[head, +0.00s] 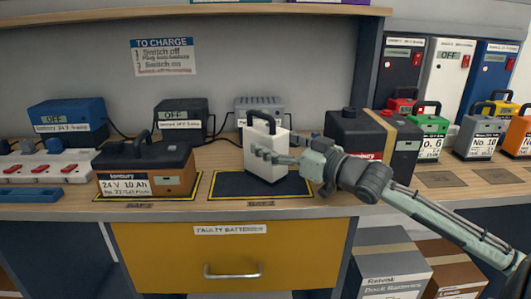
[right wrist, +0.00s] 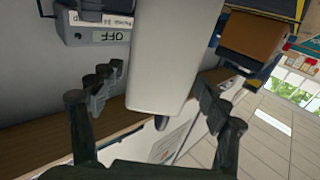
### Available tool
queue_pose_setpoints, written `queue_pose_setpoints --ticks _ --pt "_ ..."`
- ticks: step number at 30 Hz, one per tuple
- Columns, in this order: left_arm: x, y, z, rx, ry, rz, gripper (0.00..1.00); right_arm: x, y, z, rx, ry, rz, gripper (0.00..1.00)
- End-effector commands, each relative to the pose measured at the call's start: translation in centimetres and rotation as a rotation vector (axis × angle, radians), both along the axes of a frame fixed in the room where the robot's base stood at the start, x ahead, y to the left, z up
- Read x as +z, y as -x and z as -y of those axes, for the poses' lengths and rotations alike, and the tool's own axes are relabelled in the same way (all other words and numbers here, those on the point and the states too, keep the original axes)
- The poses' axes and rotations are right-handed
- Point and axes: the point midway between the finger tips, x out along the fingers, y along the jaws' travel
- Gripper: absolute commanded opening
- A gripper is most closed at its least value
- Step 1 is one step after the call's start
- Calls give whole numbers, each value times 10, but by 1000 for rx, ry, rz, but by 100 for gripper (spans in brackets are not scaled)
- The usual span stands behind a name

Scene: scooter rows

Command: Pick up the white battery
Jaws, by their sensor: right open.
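The white battery (head: 257,137), with a black carry handle on top, stands upright on the right-hand black mat (head: 225,185) on the bench. My right gripper (head: 275,157) comes in from the right and is level with its body. In the right wrist view the right gripper (right wrist: 158,98) is open, with a finger on either side of the white battery (right wrist: 172,40). I cannot tell whether the fingers touch it. My left gripper is in neither view.
A black and brown battery (head: 145,165) sits on the mat to the left. A dark taped box (head: 372,140) stands close on the right. Chargers with cables (head: 181,117) line the back. Several coloured batteries (head: 483,133) stand far right. A yellow drawer (head: 230,258) is below.

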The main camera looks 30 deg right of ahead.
Motion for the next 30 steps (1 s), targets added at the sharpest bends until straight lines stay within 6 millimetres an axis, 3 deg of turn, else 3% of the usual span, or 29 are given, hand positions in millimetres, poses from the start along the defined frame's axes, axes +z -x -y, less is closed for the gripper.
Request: queue_pose_setpoints --ticks 7,17,30 --pt "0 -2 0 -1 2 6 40 1 -27 -3 -1 1 1 76" --pt "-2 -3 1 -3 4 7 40 0 -30 -4 0 1 -1 76" --pt "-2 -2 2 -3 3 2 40 0 -30 -4 0 1 -1 21"
